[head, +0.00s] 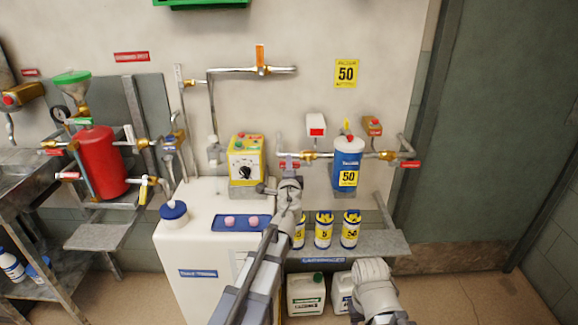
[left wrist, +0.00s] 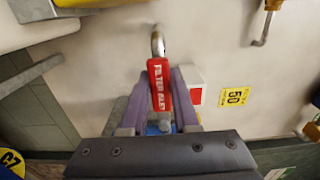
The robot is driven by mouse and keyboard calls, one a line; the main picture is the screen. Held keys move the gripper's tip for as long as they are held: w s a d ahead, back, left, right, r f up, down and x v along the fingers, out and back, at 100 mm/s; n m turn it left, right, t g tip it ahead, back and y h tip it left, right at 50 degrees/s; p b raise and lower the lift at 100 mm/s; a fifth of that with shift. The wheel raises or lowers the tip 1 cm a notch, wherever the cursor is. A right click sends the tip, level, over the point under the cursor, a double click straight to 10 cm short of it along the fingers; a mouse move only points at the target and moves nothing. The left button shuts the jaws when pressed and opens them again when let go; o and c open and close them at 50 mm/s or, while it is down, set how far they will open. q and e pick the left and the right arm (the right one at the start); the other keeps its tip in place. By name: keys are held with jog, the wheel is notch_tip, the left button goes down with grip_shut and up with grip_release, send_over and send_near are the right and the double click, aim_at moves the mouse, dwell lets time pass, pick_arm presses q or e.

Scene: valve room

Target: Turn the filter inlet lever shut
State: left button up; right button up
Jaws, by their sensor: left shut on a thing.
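The blue filter (head: 347,160) hangs on the wall at right of centre, with a brass valve (head: 308,156) on its left pipe. A red "FILTER INLET" tag (head: 289,164) is beside that valve; it shows large between the fingers in the left wrist view (left wrist: 160,85). My left gripper (head: 290,178) is at this inlet pipe and is shut on the filter inlet lever, which is mostly hidden by the gripper and the tag. My right gripper (head: 370,272) is low at the right, apart from the pipes; its finger opening does not show.
A white box with a red square (head: 316,124) is above the inlet pipe. A yellow control box (head: 246,160) stands left of my left gripper on the white cabinet (head: 190,245). Several cans (head: 323,229) stand on the shelf (head: 385,242) below. A red filter (head: 98,160) is farther left.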

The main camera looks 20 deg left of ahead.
pick_arm(q)
grip_shut()
dwell(0.8)
